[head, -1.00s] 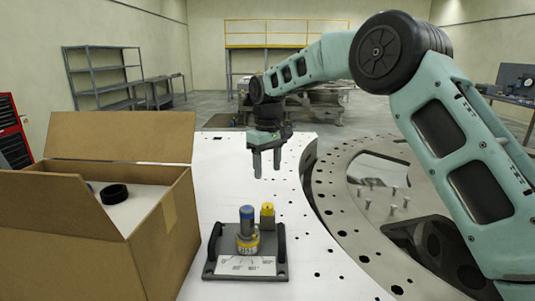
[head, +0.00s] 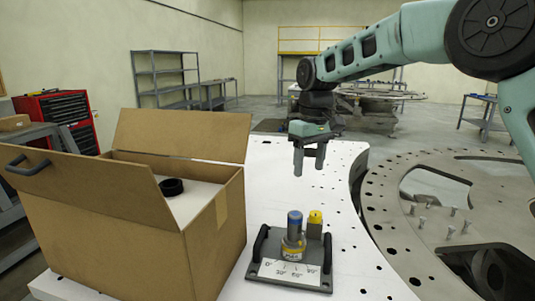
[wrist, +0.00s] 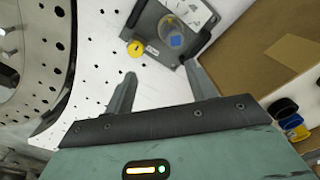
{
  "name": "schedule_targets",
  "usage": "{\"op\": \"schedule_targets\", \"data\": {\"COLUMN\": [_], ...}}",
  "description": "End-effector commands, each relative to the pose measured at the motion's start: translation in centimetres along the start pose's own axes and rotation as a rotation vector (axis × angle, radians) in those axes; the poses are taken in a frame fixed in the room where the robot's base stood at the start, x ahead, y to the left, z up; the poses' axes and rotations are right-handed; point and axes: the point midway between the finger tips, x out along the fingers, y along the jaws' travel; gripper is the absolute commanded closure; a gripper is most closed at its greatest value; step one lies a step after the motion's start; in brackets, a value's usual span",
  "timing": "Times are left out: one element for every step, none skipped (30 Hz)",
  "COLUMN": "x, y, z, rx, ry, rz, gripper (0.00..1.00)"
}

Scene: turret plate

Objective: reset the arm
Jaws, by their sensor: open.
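My gripper (head: 309,160) hangs in the air with its fingers pointing down, open and empty. It is above and behind a grey plate fixture (head: 290,262) with black side handles and an angle scale. On the fixture stand a blue-topped cylinder (head: 294,228) with a yellow lower band and a yellow-topped post (head: 315,224). In the wrist view my gripper's two fingers (wrist: 160,90) are spread wide with nothing between them. The blue top (wrist: 175,40) and the yellow top (wrist: 135,49) show beyond the fingertips, apart from them.
An open cardboard box (head: 130,225) stands left of the fixture, flaps up, with a black ring (head: 171,187) inside. A large round turret plate (head: 400,240) with holes and several upright bolts lies right. The white table (head: 265,165) is clear behind the fixture. A red tool cabinet (head: 62,118) stands far left.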

Motion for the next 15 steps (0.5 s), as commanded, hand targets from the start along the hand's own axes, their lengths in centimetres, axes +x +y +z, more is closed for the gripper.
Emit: {"op": "schedule_targets", "data": {"x": [0.0, 0.2, 0.4, 0.7, 0.9, 1.3, 1.6, 1.9, 2.4, 2.8, 3.2, 3.9, 4.3, 4.8, 5.5], "y": [-2.6, -4.0, -5.9, -7.3, -8.6, -10.3, -11.5, -12.6, -14.1, -15.1, -16.0, -17.1, -17.9, -18.5, -19.3], "z": [1.4, 2.2, 3.4, 4.4, 5.4, 6.9, 8.1, 9.4, 11.1, 12.5, 13.9, 15.9, 17.4, 18.9, 20.9], "rx": [-0.022, -0.033, -0.046, -0.056, -0.064, -0.075, -0.084, -0.091, -0.100, -0.107, -0.113, -0.119, -0.125, -0.130, -0.134], "ry": [0.002, 0.005, 0.008, 0.010, 0.011, 0.013, 0.013, 0.013, 0.014, 0.013, 0.014, 0.013, 0.014, 0.014, 0.013], "rz": [-0.009, -0.016, -0.025, -0.030, -0.035, -0.041, -0.044, -0.047, -0.051, -0.052, -0.052, -0.053, -0.052, -0.050, -0.047], "gripper": [0.44, 0.44, 0.44, 0.44, 0.44, 0.44, 0.44, 0.44, 0.44, 0.44, 0.44, 0.44, 0.44, 0.44, 0.44]}}
